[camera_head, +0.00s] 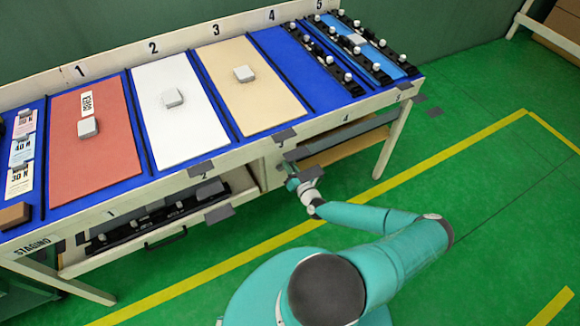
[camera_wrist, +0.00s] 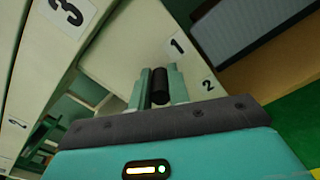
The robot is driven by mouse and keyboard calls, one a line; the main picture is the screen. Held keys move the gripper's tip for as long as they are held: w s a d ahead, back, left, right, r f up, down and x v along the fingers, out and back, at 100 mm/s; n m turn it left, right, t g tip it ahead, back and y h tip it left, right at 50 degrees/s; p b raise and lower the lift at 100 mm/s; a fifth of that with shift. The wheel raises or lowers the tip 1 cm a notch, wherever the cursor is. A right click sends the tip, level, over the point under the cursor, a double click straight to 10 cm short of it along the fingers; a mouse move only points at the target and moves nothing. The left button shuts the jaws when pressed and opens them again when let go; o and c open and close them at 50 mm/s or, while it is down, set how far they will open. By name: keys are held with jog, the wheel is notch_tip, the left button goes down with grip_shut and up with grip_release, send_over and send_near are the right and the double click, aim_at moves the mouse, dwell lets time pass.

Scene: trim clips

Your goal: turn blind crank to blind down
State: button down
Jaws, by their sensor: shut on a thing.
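My gripper (camera_wrist: 160,80) is shut on a dark cylindrical knob, the blind crank handle (camera_wrist: 160,88), with one teal finger on each side of it. The crank's arm and pivot are hidden behind the fingers. The handle is in front of a pale panel (camera_wrist: 110,60) marked 1 and 2. In the head view my gripper (camera_head: 292,182) is low at the bench front, below the number 3 edge, and hides the crank. A grey slatted panel, possibly the blind (camera_wrist: 240,22), shows to the right in the wrist view; how far it is lowered I cannot tell.
The blue-topped bench (camera_head: 330,117) carries red, white and tan panels with grey blocks. Dark trim parts lie in an open lower bay (camera_head: 150,222) at left. A bench leg (camera_head: 392,140) stands at right. The green floor in front is clear.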

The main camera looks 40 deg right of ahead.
dwell(0.3)
jog(key=c, duration=1.3)
grip_release()
jog(key=shift+a, duration=0.1)
